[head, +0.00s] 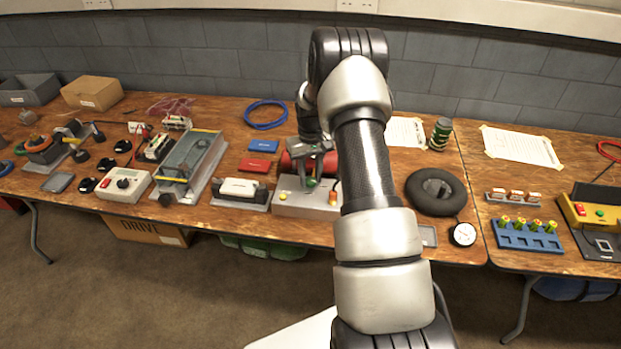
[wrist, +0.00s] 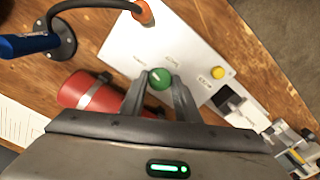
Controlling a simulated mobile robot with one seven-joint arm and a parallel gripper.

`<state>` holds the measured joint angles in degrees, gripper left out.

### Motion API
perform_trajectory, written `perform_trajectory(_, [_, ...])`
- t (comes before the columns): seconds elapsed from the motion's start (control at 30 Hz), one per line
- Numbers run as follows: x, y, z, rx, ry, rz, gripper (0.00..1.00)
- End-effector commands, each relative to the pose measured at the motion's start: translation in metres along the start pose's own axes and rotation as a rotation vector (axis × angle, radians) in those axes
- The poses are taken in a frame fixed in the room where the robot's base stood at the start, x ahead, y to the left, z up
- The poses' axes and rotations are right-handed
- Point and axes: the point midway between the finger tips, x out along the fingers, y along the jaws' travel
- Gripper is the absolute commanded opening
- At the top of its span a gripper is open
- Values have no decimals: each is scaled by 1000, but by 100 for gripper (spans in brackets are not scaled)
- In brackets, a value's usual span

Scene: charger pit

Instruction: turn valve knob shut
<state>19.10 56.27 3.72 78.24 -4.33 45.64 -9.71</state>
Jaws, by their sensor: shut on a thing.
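The valve knob (wrist: 159,79) is a round green knob with a pale line across its top, on a light grey box (wrist: 185,45). In the wrist view my gripper (wrist: 160,84) has its two fingertips on either side of the knob, shut on it. In the head view the same grey box (head: 292,206) stands near the table's front edge, with my gripper (head: 312,172) over it from above. My arm hides part of the box's right side there.
A red cylinder (wrist: 88,92) lies behind the box. A yellow button (wrist: 217,73) and an orange fitting with a dark hose (wrist: 143,12) are on the box. A black ring (head: 437,191) and a gauge (head: 462,234) are to the right. A white device (head: 240,188) stands left.

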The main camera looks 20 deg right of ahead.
Motion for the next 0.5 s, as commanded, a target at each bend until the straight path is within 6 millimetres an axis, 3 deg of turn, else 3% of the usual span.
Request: perform_trajectory(0.5, [2,0,0,488,-1,1,7])
